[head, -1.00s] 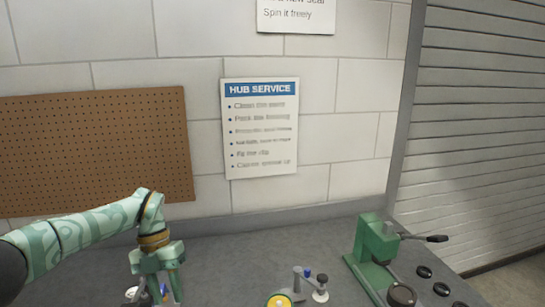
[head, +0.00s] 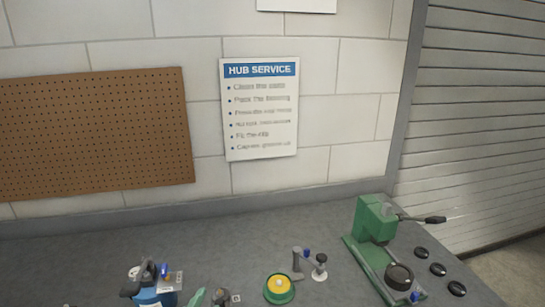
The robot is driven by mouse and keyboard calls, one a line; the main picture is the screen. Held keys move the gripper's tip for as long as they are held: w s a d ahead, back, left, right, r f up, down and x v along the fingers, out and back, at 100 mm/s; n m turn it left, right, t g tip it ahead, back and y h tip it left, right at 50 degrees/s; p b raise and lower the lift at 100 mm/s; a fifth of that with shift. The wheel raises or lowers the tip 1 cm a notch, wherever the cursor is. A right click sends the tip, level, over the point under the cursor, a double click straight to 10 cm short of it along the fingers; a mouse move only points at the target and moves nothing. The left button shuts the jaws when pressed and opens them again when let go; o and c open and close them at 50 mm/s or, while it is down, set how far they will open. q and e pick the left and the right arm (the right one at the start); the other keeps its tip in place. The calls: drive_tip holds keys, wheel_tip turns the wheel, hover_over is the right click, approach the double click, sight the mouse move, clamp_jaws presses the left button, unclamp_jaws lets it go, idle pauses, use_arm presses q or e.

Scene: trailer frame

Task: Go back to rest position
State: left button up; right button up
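Neither of my grippers is in the head view at this moment. No part of either arm can be made out for sure. The grey bench top (head: 220,250) fills the lower part of the view. A blue tool or fixture (head: 155,292) stands at its front left, cut off by the lower edge. A green round part with a yellow centre (head: 279,288) sits near the front middle. A small stand with a grey arm and a blue knob (head: 308,263) is beside it.
A green press with a black-tipped lever (head: 375,225) stands at the bench's right, with several black discs (head: 421,253) beside it. A pegboard (head: 90,135) and a HUB SERVICE sheet (head: 260,110) hang on the wall. The back of the bench is clear.

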use_arm(q)
drive_tip(key=s+a+f+n+g+y, duration=0.3)
drive_tip(key=s+a+f+g, duration=0.15)
drive_tip(key=s+a, duration=0.4)
drive_tip(key=s+a+f+n+g+y, duration=0.25)
drive_tip(key=s+a+f+g, duration=0.2)
drive_tip(key=s+a, duration=0.45)
drive_tip(key=s+d+f+g+h+b, duration=0.1)
drive_tip(key=s+d+f, duration=0.1)
drive_tip(key=f, duration=0.7)
drive_tip(key=s+d+f+g+h, duration=0.1)
drive_tip(key=s+d+f, duration=0.1)
drive_tip(key=f, duration=0.8)
drive_tip(key=s+d+f+g+h+b, duration=0.1)
drive_tip(key=s+d+f, duration=0.1)
drive_tip(key=f, duration=0.7)
drive_tip(key=s+f+n+g+h, duration=0.1)
drive_tip(key=s+f+n+g, duration=0.1)
drive_tip(key=s+f, duration=1.3)
drive_tip(key=s+n, duration=0.1)
drive_tip(key=s, duration=0.2)
drive_tip(key=shift+s+a+g+b, duration=0.25)
drive_tip(key=shift+s+g+b, duration=0.05)
drive_tip(key=shift+g, duration=0.1)
